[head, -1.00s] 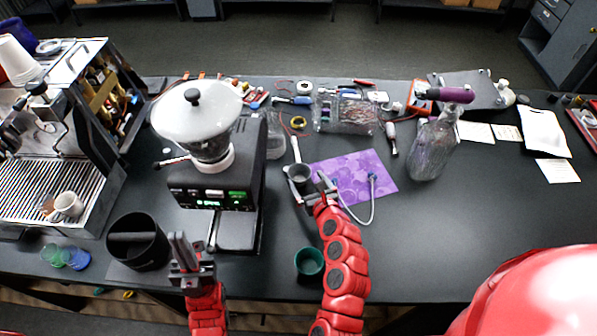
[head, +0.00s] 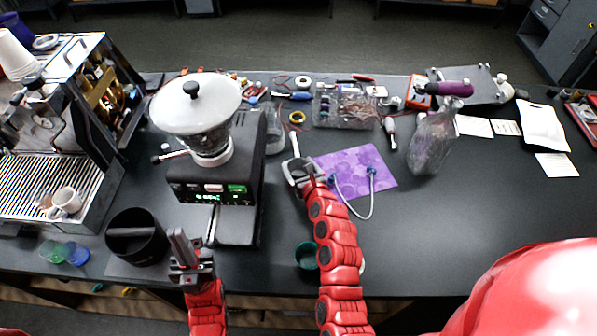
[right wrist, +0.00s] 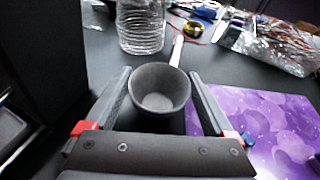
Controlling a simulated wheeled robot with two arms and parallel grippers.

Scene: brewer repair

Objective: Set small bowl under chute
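The small bowl (right wrist: 160,88) is a dark grey round cup, upright and empty inside. In the head view the bowl is mostly hidden by my right gripper (head: 301,172). In the right wrist view this gripper (right wrist: 160,82) is open, with one fingertip on each side of the bowl; I cannot tell whether they touch it. The black grinder (head: 212,188) with a white-lidded hopper stands to the left. Its chute is not clearly visible under the front panel, above the base plate (head: 238,232). My left gripper (head: 181,243) is empty, fingers together, in front of the grinder.
A black knock container (head: 135,240) stands left of the grinder. A green cup (head: 305,255) is beside my right forearm. A purple mat (head: 355,170) lies right of the right gripper.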

